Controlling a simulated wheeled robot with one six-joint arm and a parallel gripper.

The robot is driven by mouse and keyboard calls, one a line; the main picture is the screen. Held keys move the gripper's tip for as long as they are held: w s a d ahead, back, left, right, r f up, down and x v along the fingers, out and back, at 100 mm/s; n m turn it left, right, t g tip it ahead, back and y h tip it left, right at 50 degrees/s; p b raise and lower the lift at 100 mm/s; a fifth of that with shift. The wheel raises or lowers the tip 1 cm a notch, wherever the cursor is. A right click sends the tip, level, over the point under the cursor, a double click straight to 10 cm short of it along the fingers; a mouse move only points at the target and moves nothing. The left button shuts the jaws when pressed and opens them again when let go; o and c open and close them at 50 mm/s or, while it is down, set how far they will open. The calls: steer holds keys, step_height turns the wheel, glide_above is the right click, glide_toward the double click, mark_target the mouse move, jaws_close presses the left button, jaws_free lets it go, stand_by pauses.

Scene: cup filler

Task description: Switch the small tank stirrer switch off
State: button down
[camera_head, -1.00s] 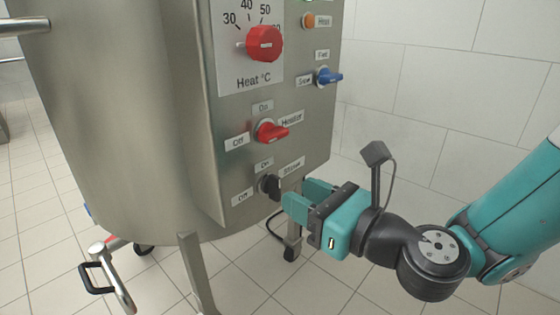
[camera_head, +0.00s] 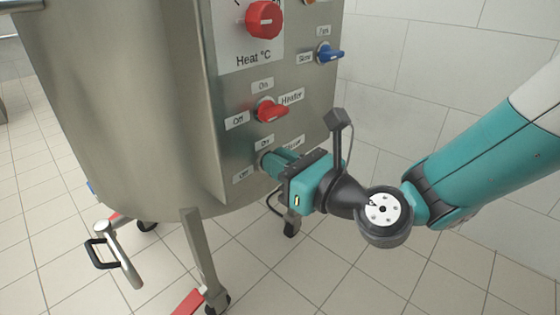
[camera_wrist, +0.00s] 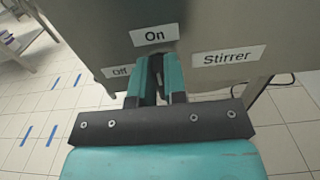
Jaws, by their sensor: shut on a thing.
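The stirrer switch (camera_wrist: 156,66) is a small dark knob on the steel panel, between my gripper's fingers in the wrist view. Its "On" label (camera_wrist: 154,36) is above it, "Off" (camera_wrist: 117,72) to the left and "Stirrer" (camera_wrist: 228,57) to the right. My gripper (camera_head: 268,164) is at the panel in the head view and hides the knob there. In the wrist view the fingers (camera_wrist: 158,82) are shut on the knob, one on each side. The knob's exact angle is mostly hidden.
The red heater switch (camera_head: 270,111) is just above my gripper. A red heat dial (camera_head: 263,20) and a blue switch (camera_head: 330,53) are higher on the panel. A tank leg (camera_head: 200,250) and a valve handle (camera_head: 118,255) are below left. Open tiled floor lies to the right.

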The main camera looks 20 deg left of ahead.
steer(key=shift+n, duration=0.3)
steer(key=n, duration=0.4)
steer(key=shift+s+a, duration=0.1)
steer(key=shift+s, duration=0.1)
steer(key=n, duration=0.4)
steer(key=shift+s+f+n, duration=0.2)
steer(key=shift+n, duration=0.2)
steer(key=n, duration=0.1)
steer(key=n+b, duration=0.1)
steer(key=n, duration=0.1)
steer(key=n+b, duration=0.1)
steer(key=shift+s+a+f+n, duration=0.1)
steer(key=shift+f+n, duration=0.15)
steer(key=shift+n, duration=0.05)
steer(key=shift+s+f+n+b, duration=0.15)
steer(key=shift+n+b, duration=0.75)
steer(key=shift+n, duration=1.3)
steer(key=c, duration=1.2)
jaws_free()
steer(key=shift+o, duration=0.2)
